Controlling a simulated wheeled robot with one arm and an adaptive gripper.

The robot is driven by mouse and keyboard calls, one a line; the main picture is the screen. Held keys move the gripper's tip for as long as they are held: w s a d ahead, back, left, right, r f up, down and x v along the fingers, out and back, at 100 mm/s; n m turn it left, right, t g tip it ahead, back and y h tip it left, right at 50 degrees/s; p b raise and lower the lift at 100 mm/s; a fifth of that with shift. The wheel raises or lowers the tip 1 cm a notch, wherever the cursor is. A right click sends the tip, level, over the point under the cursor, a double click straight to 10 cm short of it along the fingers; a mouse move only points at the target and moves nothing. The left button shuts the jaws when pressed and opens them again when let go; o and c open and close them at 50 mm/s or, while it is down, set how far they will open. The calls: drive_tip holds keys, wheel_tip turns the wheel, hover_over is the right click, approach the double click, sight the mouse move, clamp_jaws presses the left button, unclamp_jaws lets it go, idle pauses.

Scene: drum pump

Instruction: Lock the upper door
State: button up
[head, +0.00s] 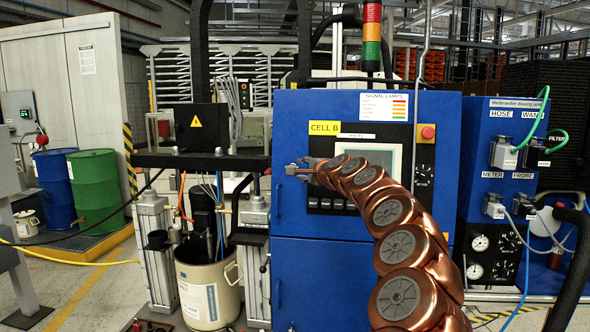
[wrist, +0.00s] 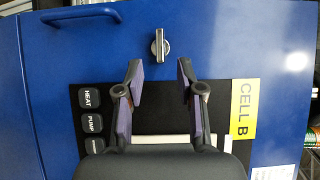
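The upper door (head: 292,130) is the blue front panel of the cabinet marked CELL B. It lies flush in its frame and looks closed. In the wrist view, a small metal lock knob (wrist: 160,46) sits on the blue door (wrist: 230,45). Its raised bar runs up and down in that view. My gripper (wrist: 159,70) is open and empty, with its fingertips on either side and slightly short of the knob. I see no contact. In the head view my gripper (head: 300,169) is at the door's left side, and I cannot make out the knob there.
A blue door handle (wrist: 82,16) is at upper left in the wrist view. A black button panel (wrist: 92,120) and the yellow CELL B label (wrist: 243,108) are close to my fingers. A lower blue door (head: 320,280) is below. A white bucket (head: 208,285) stands left of the cabinet.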

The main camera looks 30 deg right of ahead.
drive_tip(key=w, duration=0.5)
drive_tip(key=shift+w+d+f+p, duration=0.25)
drive_tip(key=shift+d+f+p, duration=0.05)
drive_tip(key=shift+f+p, duration=0.1)
idle(0.3)
clamp_jaws()
